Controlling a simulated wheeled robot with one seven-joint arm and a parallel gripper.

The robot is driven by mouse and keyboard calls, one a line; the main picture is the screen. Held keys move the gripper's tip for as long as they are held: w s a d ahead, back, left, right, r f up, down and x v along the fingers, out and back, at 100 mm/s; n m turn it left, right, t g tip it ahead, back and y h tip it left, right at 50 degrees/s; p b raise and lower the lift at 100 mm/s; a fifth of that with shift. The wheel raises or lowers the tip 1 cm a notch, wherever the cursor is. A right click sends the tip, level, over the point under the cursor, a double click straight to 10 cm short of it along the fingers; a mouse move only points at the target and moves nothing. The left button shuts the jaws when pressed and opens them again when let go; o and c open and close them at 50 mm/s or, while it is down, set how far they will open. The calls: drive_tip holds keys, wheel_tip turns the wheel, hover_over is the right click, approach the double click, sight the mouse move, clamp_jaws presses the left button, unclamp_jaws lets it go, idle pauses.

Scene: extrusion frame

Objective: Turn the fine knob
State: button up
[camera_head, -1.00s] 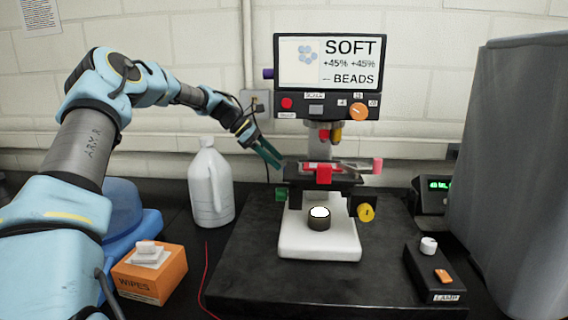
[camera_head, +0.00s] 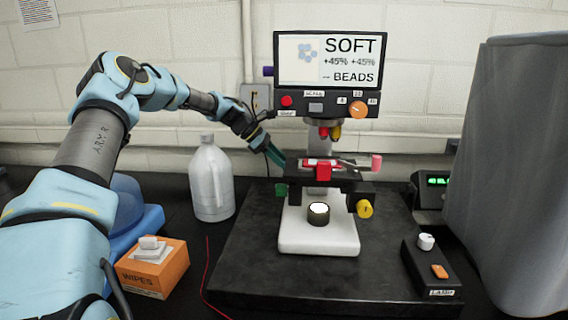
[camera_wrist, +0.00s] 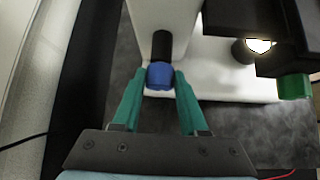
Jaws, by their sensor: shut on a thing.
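In the wrist view a blue knob (camera_wrist: 160,75) on a dark shaft sticks out from the white microscope body, between the green fingertips of my gripper (camera_wrist: 160,84). My gripper is shut on this knob. In the head view my gripper (camera_head: 276,155) reaches in from the left behind the stage, and the blue knob is hidden there. The microscope screen (camera_head: 328,60) reads SOFT, +45% +45% and BEADS. No label marking the knob as fine or coarse shows.
A green knob (camera_head: 281,190), a yellow knob (camera_head: 364,208) and the dark stage (camera_head: 340,175) lie close to my gripper. A white jug (camera_head: 211,180) stands left of the microscope. A lamp box (camera_head: 432,268) sits at front right; an orange wipes box (camera_head: 150,272) at front left.

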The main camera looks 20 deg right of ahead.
clamp_jaws()
drive_tip(key=shift+b, duration=0.4)
drive_tip(key=m+t+h+b, duration=0.1)
drive_tip(key=t+b, duration=0.1)
drive_tip(key=b, duration=0.6)
drive_tip(key=f+m+t+h+b, duration=0.1)
drive_tip(key=m+t+h+b, duration=0.1)
drive_tip(key=b, duration=0.7)
drive_tip(key=s+m+t+h+b, duration=0.1)
drive_tip(key=t+b, duration=0.1)
drive_tip(key=b, duration=0.7)
drive_tip(key=shift+a+f+m+h, duration=0.25)
drive_tip(key=shift+f+m+h, duration=0.05)
drive_tip(key=shift+h, duration=0.1)
drive_tip(key=shift+b, duration=0.85)
drive_tip(key=t+b, duration=0.1)
drive_tip(key=b, duration=0.3)
drive_tip(key=shift+r+m+h, duration=0.15)
drive_tip(key=shift+m+h, duration=0.25)
drive_tip(key=shift+r+b, duration=0.2)
drive_tip(key=shift+b, duration=0.35)
